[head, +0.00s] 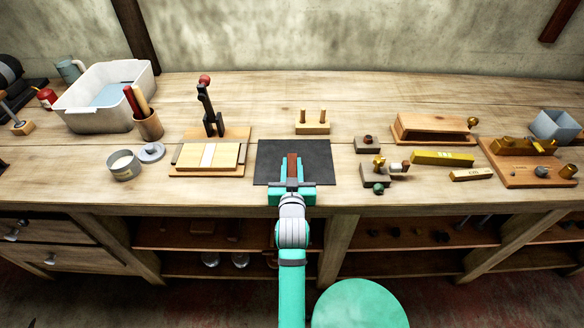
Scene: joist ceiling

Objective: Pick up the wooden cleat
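A small reddish-brown wooden bar (292,163), which looks like the wooden cleat, shows upright in the picture over the dark mat (322,158). My teal gripper (291,181) is at the near edge of the mat, right at the bar's near end. The bar lies in line with the gap between the fingers. The gripper hides the bar's near end, and I cannot tell whether the fingers touch it or whether it rests on the mat.
A light wooden block with two pegs (312,127) stands behind the mat. A board with a toggle clamp (208,157) is to the left. Small blocks with knobs (367,146) and a yellow level (442,158) are to the right. The mat's right half is clear.

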